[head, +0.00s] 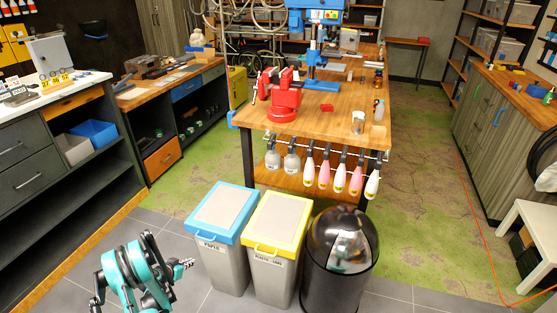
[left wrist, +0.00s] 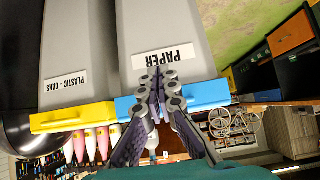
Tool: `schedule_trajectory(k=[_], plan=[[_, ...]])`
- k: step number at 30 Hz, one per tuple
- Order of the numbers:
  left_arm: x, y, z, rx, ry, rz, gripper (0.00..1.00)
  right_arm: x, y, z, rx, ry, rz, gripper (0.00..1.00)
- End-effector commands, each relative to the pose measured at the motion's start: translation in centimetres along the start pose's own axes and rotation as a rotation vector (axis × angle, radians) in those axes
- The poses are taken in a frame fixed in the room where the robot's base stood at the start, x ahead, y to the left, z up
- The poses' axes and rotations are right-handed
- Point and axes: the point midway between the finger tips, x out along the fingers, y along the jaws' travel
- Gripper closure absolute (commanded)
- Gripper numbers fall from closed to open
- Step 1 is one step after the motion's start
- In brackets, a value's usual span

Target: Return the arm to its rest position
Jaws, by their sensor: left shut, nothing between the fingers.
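My left arm shows teal and black at the bottom left of the head view, folded low over the grey tile floor. Its left gripper (head: 186,263) points right, just left of the paper bin, with nothing in it. In the left wrist view the left gripper (left wrist: 157,78) is shut, its fingertips together in front of the bin's PAPER label. The paper bin (head: 222,265) is grey with a blue lid, and in the wrist view it appears upside down (left wrist: 165,25). Whether the gripper touches the bin I cannot tell. My right gripper does not show.
A grey bin with a yellow lid (head: 271,275) and a black domed bin (head: 338,262) stand right of the paper bin. A wooden workbench (head: 335,125) with a red vise (head: 283,97) is behind. A dark cabinet (head: 30,165) lines the left. Tiled floor (head: 90,270) is clear around my arm.

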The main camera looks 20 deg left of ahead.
Motion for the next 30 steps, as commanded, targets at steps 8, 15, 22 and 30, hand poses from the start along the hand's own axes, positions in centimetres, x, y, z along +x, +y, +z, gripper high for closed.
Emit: schedule_trajectory(k=[8,15,22,30], plan=[[-0.7,1.9,-5.1,-0.002,-0.030,0.024,1.00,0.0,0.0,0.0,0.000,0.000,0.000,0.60],[-4.3,9.9,-17.1,-0.007,-0.116,0.067,1.00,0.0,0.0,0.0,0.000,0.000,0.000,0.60],[-10.5,20.0,-25.2,-0.002,-0.188,0.087,1.00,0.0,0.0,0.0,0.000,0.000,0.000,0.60],[-19.9,31.9,-28.8,0.017,-0.247,0.090,1.00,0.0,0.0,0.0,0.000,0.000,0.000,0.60]])
